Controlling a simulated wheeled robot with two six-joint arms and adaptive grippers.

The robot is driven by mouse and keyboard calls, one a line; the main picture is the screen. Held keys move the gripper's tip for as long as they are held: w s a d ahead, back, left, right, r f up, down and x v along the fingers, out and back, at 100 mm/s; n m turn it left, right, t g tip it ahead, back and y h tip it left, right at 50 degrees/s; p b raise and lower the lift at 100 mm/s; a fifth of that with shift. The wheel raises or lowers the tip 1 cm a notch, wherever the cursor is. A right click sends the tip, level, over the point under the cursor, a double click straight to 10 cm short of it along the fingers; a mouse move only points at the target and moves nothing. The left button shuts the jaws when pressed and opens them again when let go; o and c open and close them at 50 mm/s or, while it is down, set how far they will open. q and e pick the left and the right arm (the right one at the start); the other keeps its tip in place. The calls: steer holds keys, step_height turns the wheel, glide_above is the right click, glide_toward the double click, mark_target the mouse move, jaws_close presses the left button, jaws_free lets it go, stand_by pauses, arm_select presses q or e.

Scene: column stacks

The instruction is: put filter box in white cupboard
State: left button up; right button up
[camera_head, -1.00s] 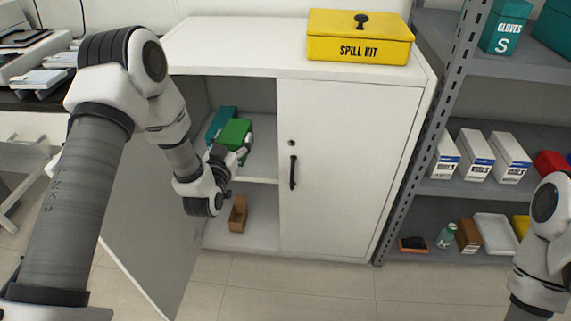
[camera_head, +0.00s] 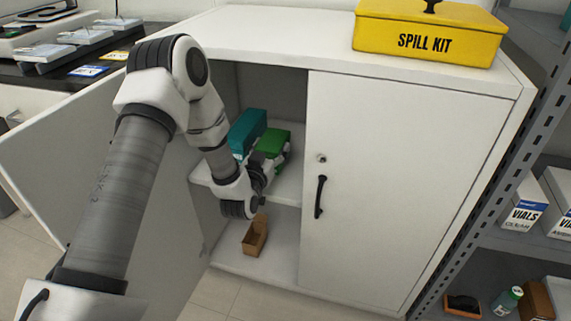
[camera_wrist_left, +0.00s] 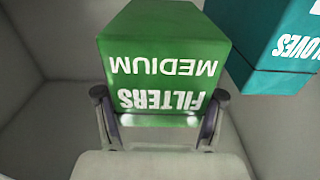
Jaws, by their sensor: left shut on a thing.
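The white cupboard (camera_head: 395,180) has its left door (camera_head: 50,150) swung open and its right door shut. My left gripper (camera_head: 266,162) is inside the open left half, at the upper shelf (camera_head: 288,187). It is shut on the green filter box (camera_head: 274,138), which also shows in the left wrist view (camera_wrist_left: 165,55) with "FILTERS MEDIUM" upside down. The fingers (camera_wrist_left: 160,118) sit at either side of the box's near end. Whether the box touches the shelf I cannot tell. My right gripper is out of view.
A teal gloves box (camera_head: 247,130) stands just left of the filter box on the shelf. A small open brown box (camera_head: 255,236) is on the cupboard floor. A yellow spill kit (camera_head: 425,38) sits on top. A grey rack with vials boxes (camera_head: 524,203) stands at the right.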

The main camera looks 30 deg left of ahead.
arm_select(q)
step_height(320, 180, down, 5)
steer(key=shift+w+f+b, duration=0.1)
steer(key=shift+b, duration=0.8)
steer(key=shift+r, duration=0.2)
steer(key=shift+f, duration=0.15)
steer(key=o, duration=1.2)
